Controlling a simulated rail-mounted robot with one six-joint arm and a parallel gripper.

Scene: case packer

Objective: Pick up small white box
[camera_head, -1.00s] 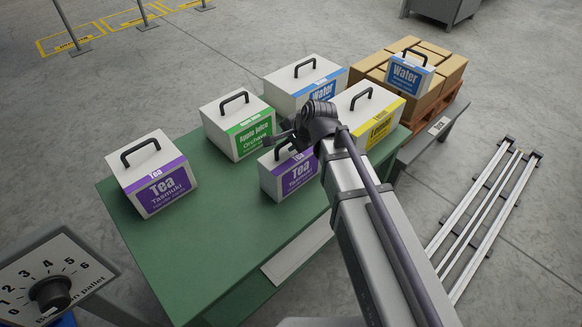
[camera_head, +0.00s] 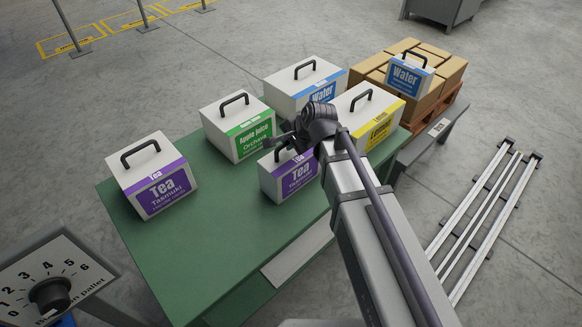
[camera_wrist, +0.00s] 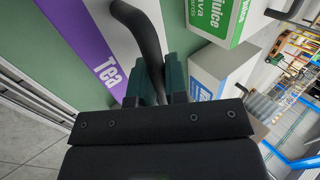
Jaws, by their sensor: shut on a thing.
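The small white box with a purple Tea label (camera_head: 297,177) stands on the green table (camera_head: 175,262), in the middle of the head view. It also shows at the left of the wrist view, with its purple label (camera_wrist: 88,38). My gripper (camera_head: 284,142) is at the top of this box, shut on its black handle (camera_wrist: 138,25). In the wrist view the handle runs down between the dark green finger pads of my gripper (camera_wrist: 158,78). My arm hides part of the box's right side in the head view. The box looks upright and on the table.
A larger Tea box (camera_head: 150,178) stands at the left. Boxes of Apple Juice (camera_head: 240,130), Water (camera_head: 305,87) and Lemon (camera_head: 365,112) stand close behind and to the right. A small Water box (camera_head: 408,75) sits on stacked cartons (camera_head: 440,67). The table's front left is clear.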

